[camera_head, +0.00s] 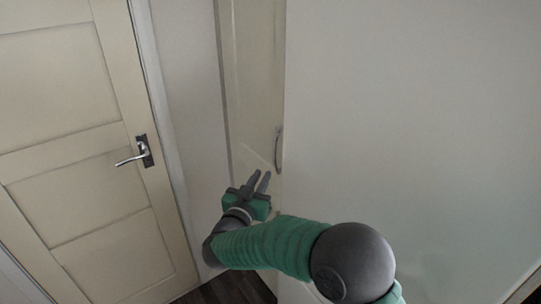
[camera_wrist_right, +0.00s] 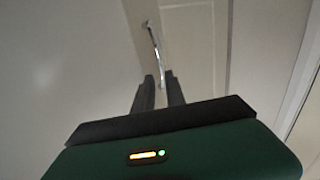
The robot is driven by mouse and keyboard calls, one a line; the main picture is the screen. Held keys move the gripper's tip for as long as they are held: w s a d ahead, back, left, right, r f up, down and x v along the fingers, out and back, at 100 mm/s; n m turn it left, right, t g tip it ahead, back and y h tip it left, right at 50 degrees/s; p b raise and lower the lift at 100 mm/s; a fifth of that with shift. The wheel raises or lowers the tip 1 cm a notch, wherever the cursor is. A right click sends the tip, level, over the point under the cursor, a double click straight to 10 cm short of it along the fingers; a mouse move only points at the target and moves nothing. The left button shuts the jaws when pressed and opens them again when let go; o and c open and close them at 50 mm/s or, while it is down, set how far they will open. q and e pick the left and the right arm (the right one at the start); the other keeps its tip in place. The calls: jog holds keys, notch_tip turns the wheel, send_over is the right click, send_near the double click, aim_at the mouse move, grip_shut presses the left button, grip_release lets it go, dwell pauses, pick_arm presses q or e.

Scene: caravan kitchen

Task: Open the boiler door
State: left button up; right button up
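The boiler door appears to be the narrow cream cupboard door (camera_head: 252,75), closed, in the upper middle of the head view. Its slim metal handle (camera_head: 278,148) runs vertically along the right edge. My right gripper (camera_head: 258,176) is open and empty, below and a little left of the handle. In the right wrist view the handle (camera_wrist_right: 154,45) runs down toward the gap between the two dark fingers of the right gripper (camera_wrist_right: 159,82). Its lower end shows between the fingertips; I cannot tell how far apart they are in depth. My left gripper is out of view.
A panelled cream door (camera_head: 60,100) with a lever handle (camera_head: 134,157) stands at the left. A narrow wall strip (camera_head: 185,70) separates it from the cupboard. A broad plain panel (camera_head: 420,110) fills the right. Dark floor (camera_head: 235,289) shows at the bottom.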

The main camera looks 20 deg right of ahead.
jog(key=x, duration=1.1)
jog(key=shift+w+f, duration=0.2)
jog(key=shift+w, duration=0.15)
jog(key=shift+d, duration=0.15)
jog(key=shift+c, duration=0.5)
jog(key=shift+s, duration=0.1)
grip_shut()
